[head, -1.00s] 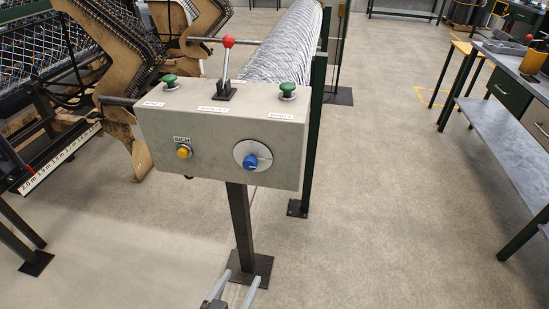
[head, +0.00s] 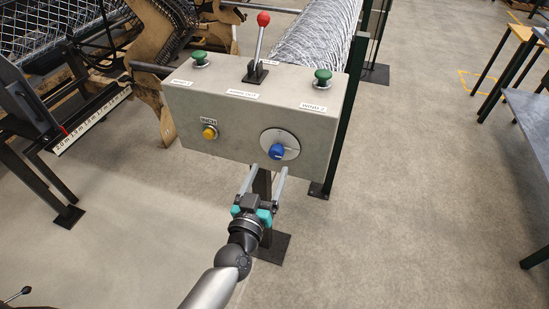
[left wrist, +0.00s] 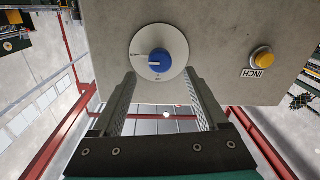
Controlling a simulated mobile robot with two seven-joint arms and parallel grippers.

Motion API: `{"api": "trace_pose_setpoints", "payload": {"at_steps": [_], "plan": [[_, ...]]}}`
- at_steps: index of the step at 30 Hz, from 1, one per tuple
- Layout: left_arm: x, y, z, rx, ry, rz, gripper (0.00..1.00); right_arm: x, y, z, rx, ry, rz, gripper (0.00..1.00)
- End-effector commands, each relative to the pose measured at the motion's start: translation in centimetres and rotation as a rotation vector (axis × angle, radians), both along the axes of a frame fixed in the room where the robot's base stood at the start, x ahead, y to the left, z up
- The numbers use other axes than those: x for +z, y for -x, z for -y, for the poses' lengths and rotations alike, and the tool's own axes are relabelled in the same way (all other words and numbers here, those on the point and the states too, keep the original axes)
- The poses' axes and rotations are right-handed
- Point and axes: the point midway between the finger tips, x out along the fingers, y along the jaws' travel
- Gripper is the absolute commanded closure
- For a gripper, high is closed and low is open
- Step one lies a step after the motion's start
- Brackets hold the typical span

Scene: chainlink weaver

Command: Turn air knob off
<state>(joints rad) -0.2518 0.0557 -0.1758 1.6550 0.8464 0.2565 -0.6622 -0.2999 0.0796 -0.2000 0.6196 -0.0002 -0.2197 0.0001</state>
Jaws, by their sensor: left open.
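The blue air knob (head: 277,151) sits on a round white dial (head: 288,141) at the lower right of the grey control box's front. My left gripper (head: 267,169) is open and empty, its two fingers pointing up at the box just below the knob. In the left wrist view, which looks upside down, the blue knob (left wrist: 159,61) shows a white pointer mark. The open fingers (left wrist: 159,74) end near the dial's edge, either side of the knob's line, and are not around it. My right gripper is out of view.
The grey box (head: 233,148) stands on a dark post. It carries a yellow INCH button (head: 210,132), two green buttons (head: 323,78) and a red-topped lever (head: 260,45). A wire mesh roll (head: 318,35) lies behind. Open floor is to the right; a workbench (head: 535,125) stands at the right edge.

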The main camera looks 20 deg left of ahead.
Motion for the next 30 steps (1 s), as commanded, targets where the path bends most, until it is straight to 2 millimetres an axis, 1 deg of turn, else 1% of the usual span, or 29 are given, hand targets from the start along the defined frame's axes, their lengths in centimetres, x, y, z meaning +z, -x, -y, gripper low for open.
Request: {"api": "trace_pose_setpoints", "payload": {"at_steps": [1,3,9,15,23,24,30], "plan": [[0.0,-1.1,0.0,0.000,0.001,0.003,0.23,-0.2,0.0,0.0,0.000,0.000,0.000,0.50],[0.0,-2.2,0.0,0.001,0.002,0.003,0.23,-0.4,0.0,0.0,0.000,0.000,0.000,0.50],[0.0,-4.6,0.0,0.000,0.000,0.002,0.23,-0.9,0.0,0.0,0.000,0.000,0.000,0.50],[0.0,-5.7,0.0,0.000,0.001,0.000,0.23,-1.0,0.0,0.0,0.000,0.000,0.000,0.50],[0.0,-5.8,0.0,0.000,0.000,-0.001,0.23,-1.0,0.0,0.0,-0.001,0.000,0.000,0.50],[0.0,-5.8,0.0,0.000,0.000,-0.001,0.24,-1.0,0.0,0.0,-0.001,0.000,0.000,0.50],[0.0,-5.7,0.0,0.000,0.000,-0.001,0.47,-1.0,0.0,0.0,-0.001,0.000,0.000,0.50]]}}
